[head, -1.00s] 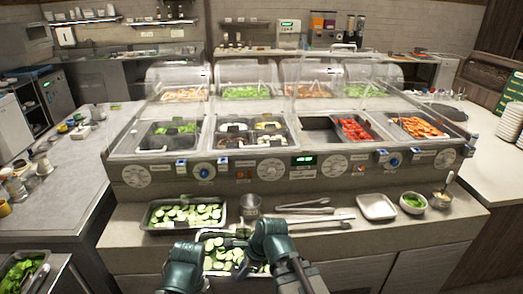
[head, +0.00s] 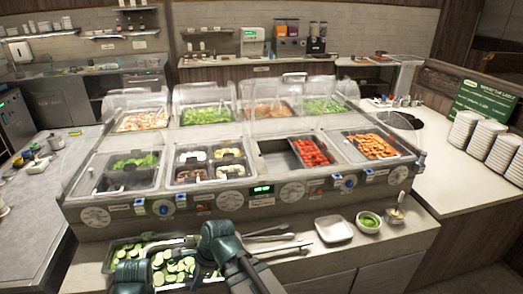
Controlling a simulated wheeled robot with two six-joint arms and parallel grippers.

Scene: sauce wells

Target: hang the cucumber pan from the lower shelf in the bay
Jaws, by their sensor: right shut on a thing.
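A pan of cucumber slices (head: 172,268) is low in the head view, between my two wrists. My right gripper (head: 212,257) is at its right side and shut on it; the fingertips are mostly hidden. My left gripper (head: 132,278) is at the lower left, beside the pan; its fingers are hidden, so I cannot tell its state. Another cucumber pan (head: 121,259) is on the counter just left, partly covered. The bay in the front row shows a dark empty part (head: 276,155) left of the red tomato pan (head: 312,152). I cannot make out its lower shelf.
Tongs (head: 283,249), a white square dish (head: 333,229), a green sauce bowl (head: 368,221) and a small cup with a spoon (head: 396,214) are on the front counter. Filled pans flank the bay. Clear guards (head: 215,98) stand over the back row. Plates (head: 484,136) are stacked at right.

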